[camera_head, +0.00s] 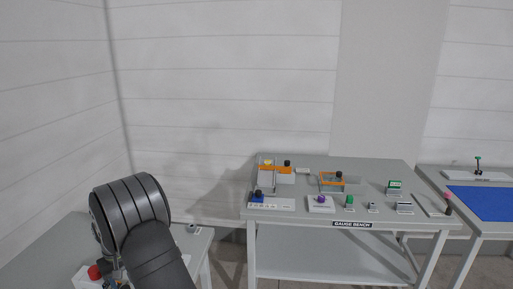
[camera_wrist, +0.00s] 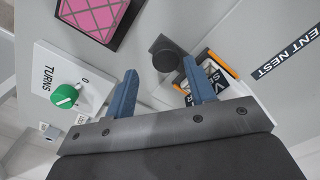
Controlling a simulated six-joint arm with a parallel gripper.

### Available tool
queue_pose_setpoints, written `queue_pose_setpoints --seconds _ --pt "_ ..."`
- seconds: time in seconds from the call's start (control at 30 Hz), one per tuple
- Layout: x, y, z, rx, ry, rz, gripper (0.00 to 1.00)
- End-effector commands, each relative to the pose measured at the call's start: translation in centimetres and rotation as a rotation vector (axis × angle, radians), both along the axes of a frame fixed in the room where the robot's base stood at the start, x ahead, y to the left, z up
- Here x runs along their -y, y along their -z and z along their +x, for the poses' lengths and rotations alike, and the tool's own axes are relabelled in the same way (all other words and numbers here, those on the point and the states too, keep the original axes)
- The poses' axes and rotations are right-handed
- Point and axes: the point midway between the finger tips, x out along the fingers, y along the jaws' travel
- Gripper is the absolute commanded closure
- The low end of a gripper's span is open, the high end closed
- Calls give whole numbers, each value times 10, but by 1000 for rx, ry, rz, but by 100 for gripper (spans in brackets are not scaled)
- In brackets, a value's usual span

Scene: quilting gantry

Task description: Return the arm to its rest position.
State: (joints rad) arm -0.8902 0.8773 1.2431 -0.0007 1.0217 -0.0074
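My gripper (camera_wrist: 160,72) shows in the wrist view with its two blue fingers spread apart and nothing between them. A round black knob (camera_wrist: 165,54) is just beyond the fingertips; how far below it is, I cannot tell. In the head view the gripper is not visible; only a dark part of my arm shows at the lower left.
The wrist view shows a green knob (camera_wrist: 65,96) on a white TURNS plate, a pink quilted pad (camera_wrist: 92,14) and an orange-edged fixture (camera_wrist: 222,66). In the head view, the gauge bench (camera_head: 296,226) carries several small fixtures; a blue mat (camera_head: 484,203) lies right.

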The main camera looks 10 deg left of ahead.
Motion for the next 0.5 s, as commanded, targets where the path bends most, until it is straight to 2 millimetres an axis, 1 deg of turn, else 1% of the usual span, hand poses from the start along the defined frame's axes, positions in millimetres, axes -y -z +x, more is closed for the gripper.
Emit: queue_pose_setpoints --seconds 0.03,0.5 --pt "-1 -13 0 4 -1 5 50" --pt "-1 -107 -1 2 0 3 50"
